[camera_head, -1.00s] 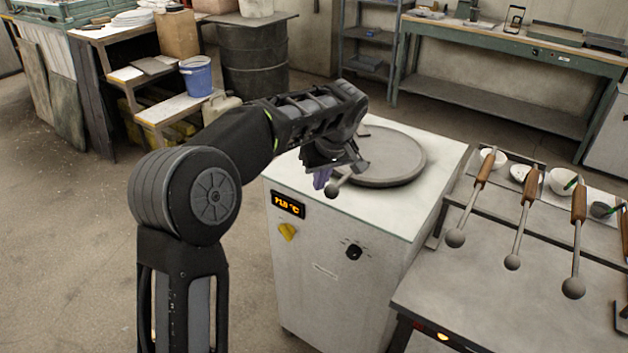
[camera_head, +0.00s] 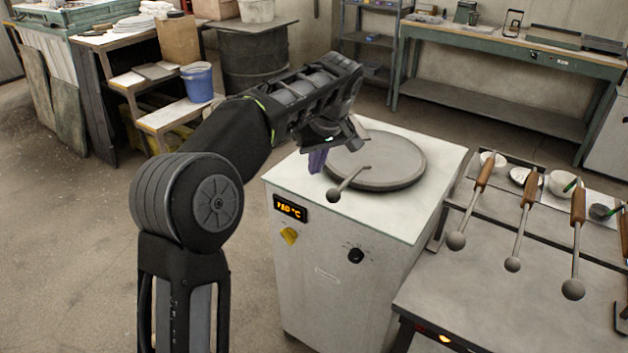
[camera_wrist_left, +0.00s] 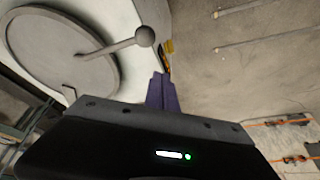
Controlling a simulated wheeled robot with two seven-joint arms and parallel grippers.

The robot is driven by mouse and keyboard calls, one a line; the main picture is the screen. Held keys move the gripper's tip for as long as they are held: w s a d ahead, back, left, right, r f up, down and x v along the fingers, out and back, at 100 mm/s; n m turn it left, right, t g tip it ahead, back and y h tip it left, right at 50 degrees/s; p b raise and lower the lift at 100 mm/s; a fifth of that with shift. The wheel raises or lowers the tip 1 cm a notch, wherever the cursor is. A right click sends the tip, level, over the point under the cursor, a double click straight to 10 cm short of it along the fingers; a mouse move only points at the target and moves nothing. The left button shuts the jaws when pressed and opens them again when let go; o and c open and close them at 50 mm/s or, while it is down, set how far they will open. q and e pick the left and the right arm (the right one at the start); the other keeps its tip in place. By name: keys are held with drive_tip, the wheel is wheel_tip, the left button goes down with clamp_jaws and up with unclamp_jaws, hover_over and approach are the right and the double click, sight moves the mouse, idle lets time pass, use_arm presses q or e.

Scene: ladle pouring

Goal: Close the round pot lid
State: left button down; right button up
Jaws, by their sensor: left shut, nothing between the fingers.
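The round grey pot lid (camera_head: 395,160) lies flat over the top of the white furnace cabinet (camera_head: 350,245). A thin handle with a ball knob (camera_head: 334,195) sticks out from the lid toward the cabinet's front left edge. The lid (camera_wrist_left: 50,55) and the ball knob (camera_wrist_left: 145,36) also show in the left wrist view. My left gripper (camera_head: 317,161) is at the lid's left side, above and left of the knob, apart from it. Its purple fingers (camera_wrist_left: 161,92) are shut and empty. My right gripper is not in view.
A bench (camera_head: 470,310) at the right holds several ball-ended ladles with wooden handles (camera_head: 528,190) and small bowls (camera_head: 562,182). The cabinet front has a lit display (camera_head: 290,207) and a yellow knob (camera_head: 289,236). The floor left of the cabinet is clear.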

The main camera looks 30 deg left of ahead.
use_arm(q)
drive_tip(key=r, duration=0.1)
drive_tip(key=r+p, duration=0.1)
drive_tip(key=r, duration=0.1)
drive_tip(key=d+r, duration=0.1)
drive_tip(key=shift+w+r, duration=0.15)
drive_tip(key=shift+w, duration=0.1)
drive_tip(key=shift+a, duration=0.1)
